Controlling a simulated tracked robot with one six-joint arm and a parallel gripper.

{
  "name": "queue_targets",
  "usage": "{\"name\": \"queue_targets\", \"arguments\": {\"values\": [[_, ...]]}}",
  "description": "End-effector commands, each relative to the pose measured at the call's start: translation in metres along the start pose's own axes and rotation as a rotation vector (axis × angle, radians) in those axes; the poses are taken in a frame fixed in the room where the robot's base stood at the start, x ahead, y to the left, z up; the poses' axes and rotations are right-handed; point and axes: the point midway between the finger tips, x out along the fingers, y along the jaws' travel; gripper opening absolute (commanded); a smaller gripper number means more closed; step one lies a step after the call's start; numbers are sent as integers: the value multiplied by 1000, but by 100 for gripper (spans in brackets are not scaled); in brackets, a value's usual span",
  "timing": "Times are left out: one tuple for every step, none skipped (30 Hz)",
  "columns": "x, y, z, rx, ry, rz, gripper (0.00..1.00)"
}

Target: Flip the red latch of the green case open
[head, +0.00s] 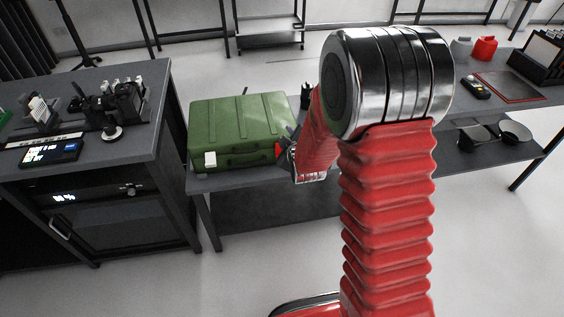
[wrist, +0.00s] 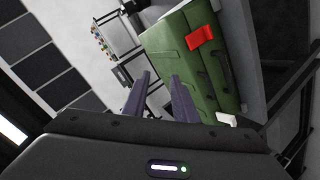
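The green case (head: 240,118) lies shut on a dark table, its front with the handle facing me. Its red latch (head: 278,150) is at the right end of the front, and a white latch or tag (head: 210,159) is at the left end. In the wrist view, the case (wrist: 184,64) appears tilted, with the red latch (wrist: 199,37) standing out from its edge. My gripper (wrist: 160,77) is open and empty, its two dark fingers apart and beside the latch in that view. In the head view, my gripper (head: 288,143) is right of the latch and partly hidden by my arm.
A dark cabinet (head: 120,150) with cameras and small devices stands left of the case. Pale floor lies open in front.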

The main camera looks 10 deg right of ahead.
Motion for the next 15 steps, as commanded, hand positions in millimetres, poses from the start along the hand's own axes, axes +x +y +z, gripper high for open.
{"name": "queue_targets", "arguments": {"values": [[8,-9,6,-25,6,8,26],[12,-12,9,-40,12,17,26],[17,-17,12,-62,20,29,26],[21,-20,15,-77,26,38,26],[24,-23,17,-93,32,48,26],[29,-28,21,-114,39,60,26],[32,-32,24,-130,45,69,26],[35,-36,26,-145,50,79,26],[38,-41,30,-166,57,92,26],[41,-45,33,-183,62,102,26],[44,-49,36,-197,67,112,26],[47,-54,40,-219,73,125,26],[48,-58,43,-234,78,136,26],[50,-63,46,-251,82,145,26],[52,-68,50,-271,87,159,26]]}}
